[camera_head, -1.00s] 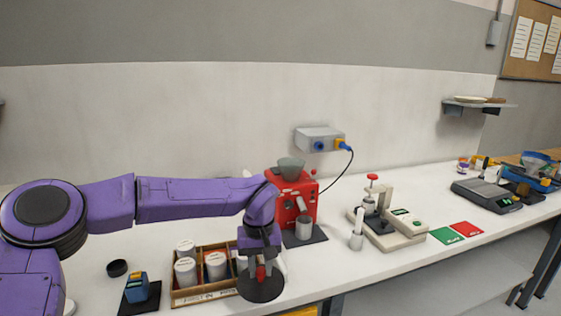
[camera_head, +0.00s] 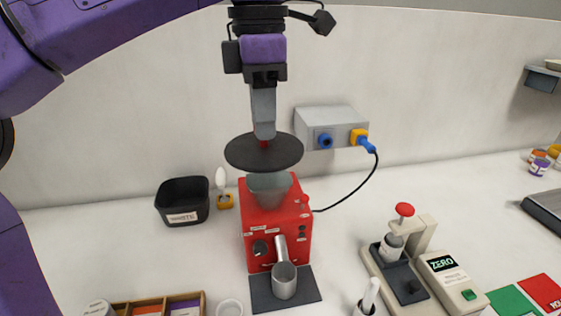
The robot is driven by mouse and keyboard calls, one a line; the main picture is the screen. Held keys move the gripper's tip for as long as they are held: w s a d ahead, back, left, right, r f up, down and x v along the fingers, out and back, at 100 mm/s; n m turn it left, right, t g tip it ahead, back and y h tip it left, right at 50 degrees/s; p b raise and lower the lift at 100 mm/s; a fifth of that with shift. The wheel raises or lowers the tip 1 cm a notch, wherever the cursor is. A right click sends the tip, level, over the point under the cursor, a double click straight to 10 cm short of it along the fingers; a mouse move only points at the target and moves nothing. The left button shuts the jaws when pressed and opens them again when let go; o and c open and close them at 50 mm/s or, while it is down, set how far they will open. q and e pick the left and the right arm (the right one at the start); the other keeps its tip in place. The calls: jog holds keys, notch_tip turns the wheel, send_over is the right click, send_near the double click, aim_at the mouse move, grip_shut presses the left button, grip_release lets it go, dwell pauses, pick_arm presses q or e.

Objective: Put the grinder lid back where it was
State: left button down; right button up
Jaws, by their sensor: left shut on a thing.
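My left gripper (camera_head: 264,132) is shut on the knob and holds the lid roughly level above the grinder's hopper. The red grinder (camera_head: 262,222) stands on the white table with a grey, open hopper (camera_head: 269,188) on top. The lid overlaps the hopper's upper rim in the picture, and I cannot tell whether they touch. A metal cup (camera_head: 285,282) stands below the grinder's spout. My right gripper is not in view.
A black waste bin (camera_head: 183,201) and a small brush on a yellow base (camera_head: 225,200) stand left of the grinder. A wall socket box (camera_head: 330,127) with a blue cable is behind. A press and scale unit (camera_head: 420,268) stands right. A wooden box (camera_head: 160,305) is front left.

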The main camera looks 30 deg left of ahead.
pick_arm(q)
jog(key=shift+w+a+f+p, duration=0.25)
jog(key=shift+w+a+f, duration=0.05)
jog(key=shift+w+a, duration=0.3)
jog(key=shift+w+a+f+p, duration=0.25)
jog(key=shift+w+a, duration=0.25)
jog(key=shift+w, duration=0.1)
jog(key=w+a+f, duration=0.2)
jog(key=w+f, duration=0.3)
jog(key=f, duration=0.1)
jog(key=w+a+f+p, duration=0.1)
jog(key=w+a+f, duration=0.1)
jog(key=w+f, duration=0.3)
notch_tip(320, 180, down, 2)
jog(key=shift+w+a+f, duration=0.15)
jog(key=shift+w+a, duration=0.1)
jog(key=c, duration=0.9)
grip_release()
jog(key=shift+s, duration=0.1)
jog(key=shift+o, duration=0.2)
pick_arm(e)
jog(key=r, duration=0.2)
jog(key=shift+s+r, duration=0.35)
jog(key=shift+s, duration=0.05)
